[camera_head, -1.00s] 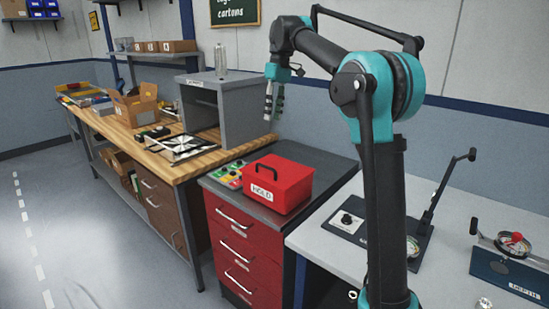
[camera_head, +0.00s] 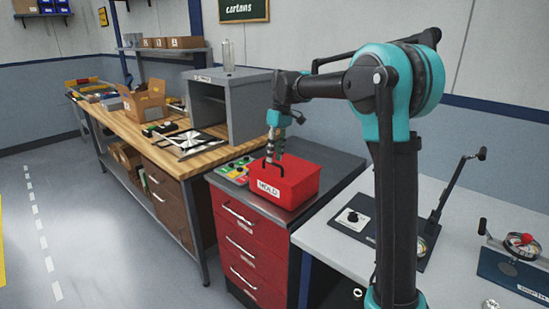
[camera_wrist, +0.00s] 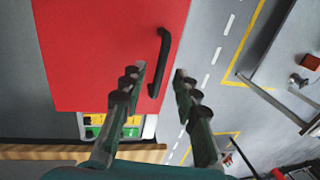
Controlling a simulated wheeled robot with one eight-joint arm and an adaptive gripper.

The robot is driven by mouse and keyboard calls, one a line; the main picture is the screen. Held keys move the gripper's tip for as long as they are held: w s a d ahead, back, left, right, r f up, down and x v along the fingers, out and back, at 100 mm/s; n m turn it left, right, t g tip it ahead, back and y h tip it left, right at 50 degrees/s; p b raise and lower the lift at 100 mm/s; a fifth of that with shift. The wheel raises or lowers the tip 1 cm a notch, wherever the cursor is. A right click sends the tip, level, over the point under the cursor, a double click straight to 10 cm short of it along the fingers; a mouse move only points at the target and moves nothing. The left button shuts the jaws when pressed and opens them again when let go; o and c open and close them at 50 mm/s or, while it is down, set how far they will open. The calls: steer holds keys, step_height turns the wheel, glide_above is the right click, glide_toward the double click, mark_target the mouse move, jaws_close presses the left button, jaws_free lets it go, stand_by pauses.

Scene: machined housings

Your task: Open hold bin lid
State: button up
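The red hold bin (camera_head: 297,186) stands on the dark top of the red drawer cabinet, with a "HOLD" label on its front. Its lid is closed, with a black handle (camera_head: 273,166) on top. My gripper (camera_head: 271,157) points down at the handle in the head view. In the wrist view the red lid (camera_wrist: 95,50) fills the upper left. The black handle (camera_wrist: 164,50) shows between the two fingertips of my gripper (camera_wrist: 160,72), nearer the left finger. The fingers are apart and hold nothing. I cannot tell whether they touch the handle.
A panel with coloured buttons (camera_head: 236,172) lies left of the bin. A grey open box (camera_head: 248,110) stands behind on the wooden bench (camera_head: 160,165). Gauge fixtures (camera_head: 518,262) sit on the grey table at right. Floor is free in front of the cabinet.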

steer(key=shift+s+f, duration=0.1)
steer(key=shift+f, duration=0.55)
steer(key=shift+c, duration=0.6)
jaws_close()
